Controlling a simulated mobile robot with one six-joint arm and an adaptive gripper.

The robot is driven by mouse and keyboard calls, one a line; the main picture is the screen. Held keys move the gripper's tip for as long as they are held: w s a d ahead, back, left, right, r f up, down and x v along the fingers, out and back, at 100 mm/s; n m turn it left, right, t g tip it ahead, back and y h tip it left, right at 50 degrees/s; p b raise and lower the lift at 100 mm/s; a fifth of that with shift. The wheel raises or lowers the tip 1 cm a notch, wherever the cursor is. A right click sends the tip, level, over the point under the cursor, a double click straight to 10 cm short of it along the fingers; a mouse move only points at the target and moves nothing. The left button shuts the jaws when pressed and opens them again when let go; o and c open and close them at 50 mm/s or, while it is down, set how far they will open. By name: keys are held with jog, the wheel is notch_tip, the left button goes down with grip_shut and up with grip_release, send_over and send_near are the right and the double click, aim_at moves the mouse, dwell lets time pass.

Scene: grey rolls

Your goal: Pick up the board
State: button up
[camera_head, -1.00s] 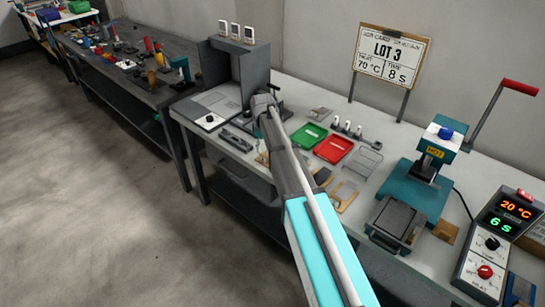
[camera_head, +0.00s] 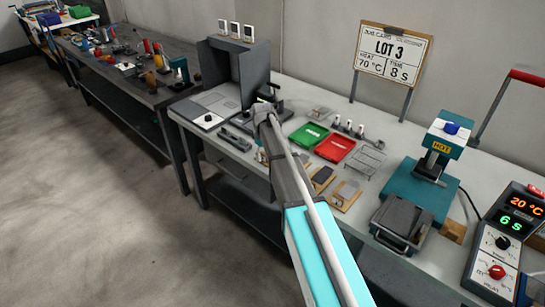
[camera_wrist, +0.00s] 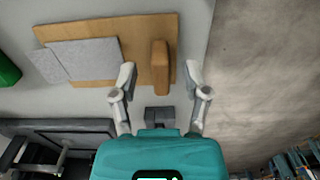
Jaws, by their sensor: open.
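In the wrist view a flat tan board (camera_wrist: 140,28) lies on the light bench top, with grey sheets (camera_wrist: 85,60) on its left part and a raised brown block (camera_wrist: 160,68) near its right end. My gripper (camera_wrist: 158,76) is open, one finger on each side of the block, with space on both sides. Whether the fingertips are level with the block I cannot tell. In the head view my arm covers most of this spot. Similar boards (camera_head: 345,195) lie farther right along the front of the bench.
A green tray (camera_head: 309,134) and a red tray (camera_head: 335,148) lie behind the boards. A dark frame (camera_wrist: 60,125) is at lower left in the wrist view. The teal press (camera_head: 430,170) stands to the right. Past the bench edge is open floor (camera_wrist: 260,70).

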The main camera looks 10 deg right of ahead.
dwell(0.4)
grip_shut()
jog(key=shift+r, duration=0.2)
dwell(0.3)
notch_tip(320, 180, up, 2)
jog(key=shift+r+p, duration=0.1)
jog(key=shift+p, duration=1.1)
jog(key=s+r+p, duration=1)
jog(key=s, duration=0.4)
jog(key=shift+a+r+p, duration=0.25)
jog(key=shift+a+p, duration=0.05)
jog(key=shift+a, duration=0.15)
